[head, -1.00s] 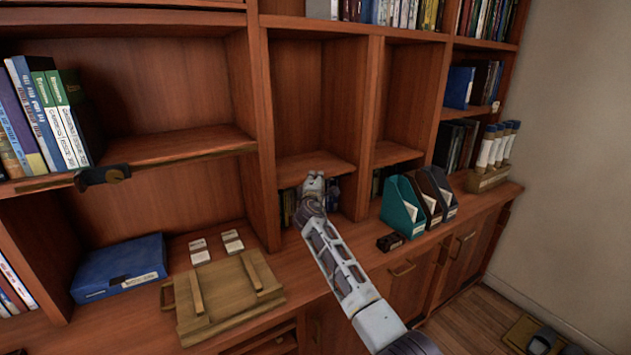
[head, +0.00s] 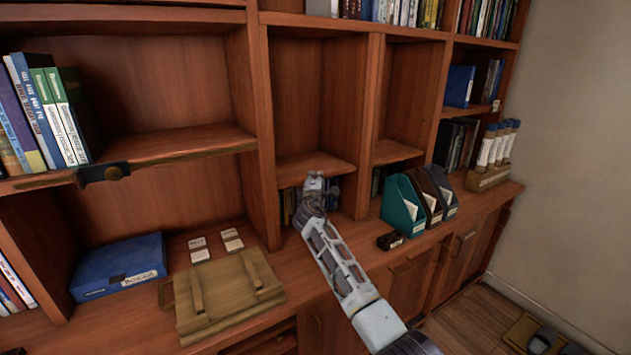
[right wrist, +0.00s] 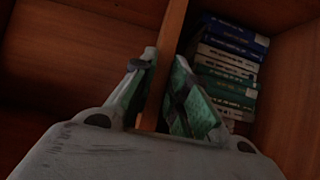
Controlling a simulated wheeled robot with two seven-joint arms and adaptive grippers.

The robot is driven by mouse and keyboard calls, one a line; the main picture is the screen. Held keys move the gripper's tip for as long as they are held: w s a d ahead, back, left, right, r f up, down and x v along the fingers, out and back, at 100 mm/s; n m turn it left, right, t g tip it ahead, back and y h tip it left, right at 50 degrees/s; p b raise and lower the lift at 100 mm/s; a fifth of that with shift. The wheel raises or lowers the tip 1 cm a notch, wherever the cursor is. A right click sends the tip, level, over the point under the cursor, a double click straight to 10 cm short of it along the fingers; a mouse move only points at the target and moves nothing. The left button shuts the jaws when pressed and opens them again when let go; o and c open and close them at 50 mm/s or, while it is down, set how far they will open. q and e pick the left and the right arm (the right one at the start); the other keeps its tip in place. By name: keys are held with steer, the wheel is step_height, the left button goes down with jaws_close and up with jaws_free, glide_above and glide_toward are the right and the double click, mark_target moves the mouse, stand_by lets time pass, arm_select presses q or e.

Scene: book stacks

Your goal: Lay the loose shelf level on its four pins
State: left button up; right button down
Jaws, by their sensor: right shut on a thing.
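The loose shelf appears to be the wooden board (head: 318,162) in the middle bay, seen low in that bay just above some books. My right gripper (head: 313,182) is at its front edge. In the right wrist view the fingers (right wrist: 156,100) stand on either side of the board (right wrist: 172,55) and are shut on it. The board looks close to level, but I cannot tell whether it rests on its pins. The pins are hidden. My left gripper is not in view.
Stacked books (right wrist: 228,70) lie below the board. A satchel (head: 228,297) and blue box (head: 120,266) lie at left. The bay above the board is empty.

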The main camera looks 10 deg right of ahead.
steer(key=shift+f+b, duration=0.35)
steer(key=shift+b, duration=0.05)
stand_by(1.0)
steer(key=c, duration=1.3)
jaws_free()
steer(key=shift+s+f, duration=0.1)
steer(key=shift+f, duration=0.1)
steer(key=shift+s, duration=0.1)
steer(key=shift+v, duration=5.85)
